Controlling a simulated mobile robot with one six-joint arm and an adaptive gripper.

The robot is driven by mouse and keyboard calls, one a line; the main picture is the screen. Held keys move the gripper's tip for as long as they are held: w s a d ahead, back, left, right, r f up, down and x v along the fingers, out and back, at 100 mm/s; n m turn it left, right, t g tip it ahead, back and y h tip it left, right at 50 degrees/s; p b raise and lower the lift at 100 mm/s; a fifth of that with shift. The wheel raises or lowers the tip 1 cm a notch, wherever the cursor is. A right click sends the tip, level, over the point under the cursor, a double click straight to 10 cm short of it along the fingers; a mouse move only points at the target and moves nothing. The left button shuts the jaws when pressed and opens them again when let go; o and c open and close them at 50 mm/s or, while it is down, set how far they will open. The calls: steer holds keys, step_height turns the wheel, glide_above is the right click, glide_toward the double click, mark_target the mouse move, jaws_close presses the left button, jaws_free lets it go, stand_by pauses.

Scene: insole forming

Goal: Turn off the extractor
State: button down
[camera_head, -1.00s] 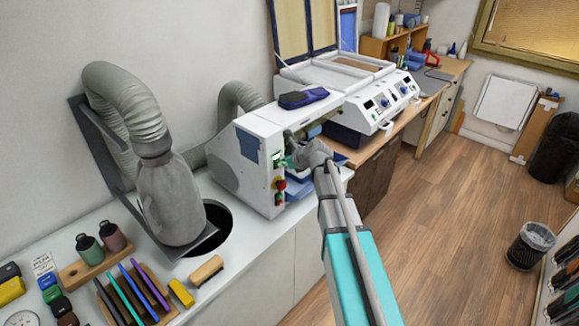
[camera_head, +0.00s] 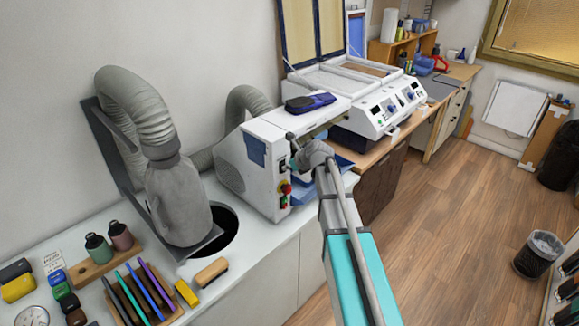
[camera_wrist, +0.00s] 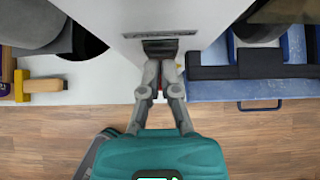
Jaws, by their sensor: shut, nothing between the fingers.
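The extractor (camera_head: 238,165) is a white box on the counter with a grey hose behind it. Its narrow front panel has a dark switch area (camera_head: 283,165), a red knob on yellow (camera_head: 286,188) and a green button below. My gripper (camera_head: 291,140) is at the upper part of this panel and partly hides it. In the wrist view, my gripper (camera_wrist: 161,68) is shut and empty, its fingertips right at a dark part (camera_wrist: 160,48) on the white housing. I cannot tell whether they touch it. A bit of red shows beside the right finger.
A grey hose and nozzle (camera_head: 178,200) stand left of the extractor over a round hole. A dark blue case (camera_head: 310,102) lies on top of the extractor. A white machine with knobs (camera_head: 380,108) stands to the right. The wooden floor in front is clear.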

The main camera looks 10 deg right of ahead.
steer(key=shift+w+r, duration=0.1)
steer(key=shift+r, duration=0.05)
steer(key=shift+a+r+p, duration=0.1)
steer(key=shift+r+p, duration=0.45)
steer(key=shift+p, duration=0.2)
steer(key=shift+r, duration=0.1)
steer(key=s+a+f+n+g+h+b, duration=0.1)
steer(key=s+f+n, duration=0.3)
steer(key=s+n, duration=0.6)
steer(key=s+a+f+n+g+h+b, duration=0.1)
steer(key=s+f+n+g+b, duration=0.3)
steer(key=s+n, duration=0.5)
steer(key=s+a+f+n+g+h+b, duration=0.1)
steer(key=s+f+n+g+h+b, duration=0.2)
steer(key=s+f+n, duration=0.3)
steer(key=s+n, duration=0.4)
steer(key=shift+s+f+n, duration=0.2)
steer(key=shift+s+n, duration=0.1)
steer(key=shift+s, duration=0.1)
